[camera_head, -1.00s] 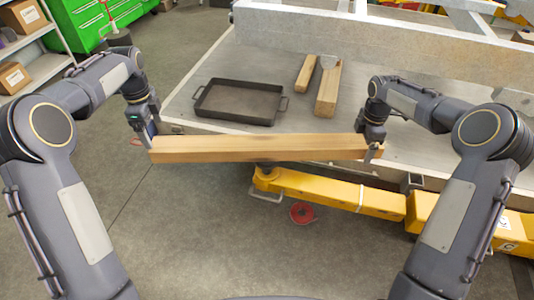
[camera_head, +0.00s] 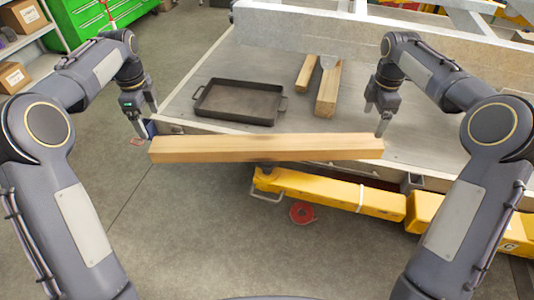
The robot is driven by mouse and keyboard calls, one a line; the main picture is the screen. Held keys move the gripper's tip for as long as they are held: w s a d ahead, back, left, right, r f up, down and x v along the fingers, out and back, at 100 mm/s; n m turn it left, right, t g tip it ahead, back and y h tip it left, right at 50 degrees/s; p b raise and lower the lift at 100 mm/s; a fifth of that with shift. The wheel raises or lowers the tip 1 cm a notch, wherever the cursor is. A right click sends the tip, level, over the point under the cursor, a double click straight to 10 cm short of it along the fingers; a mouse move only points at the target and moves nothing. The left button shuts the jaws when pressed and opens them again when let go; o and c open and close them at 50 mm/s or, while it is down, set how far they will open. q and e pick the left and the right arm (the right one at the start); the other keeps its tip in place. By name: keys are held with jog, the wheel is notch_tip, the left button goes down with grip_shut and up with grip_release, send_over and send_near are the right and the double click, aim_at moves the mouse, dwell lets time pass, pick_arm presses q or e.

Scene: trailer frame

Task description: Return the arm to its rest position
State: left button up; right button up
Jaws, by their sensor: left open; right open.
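My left gripper (camera_head: 138,122) is open and empty, just above and left of the left end of a long wooden beam (camera_head: 265,149). My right gripper (camera_head: 382,122) is open, its fingers pointing down near the beam's right end; I cannot tell whether they touch it.
A dark metal tray (camera_head: 240,85) and two shorter wood pieces (camera_head: 328,92) (camera_head: 306,72) lie on the bed. A yellow bar (camera_head: 330,191) and a red round object (camera_head: 302,212) are below the beam. A green cabinet (camera_head: 85,18) and shelves with boxes (camera_head: 14,76) stand at the left.

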jog(key=shift+r, duration=0.4)
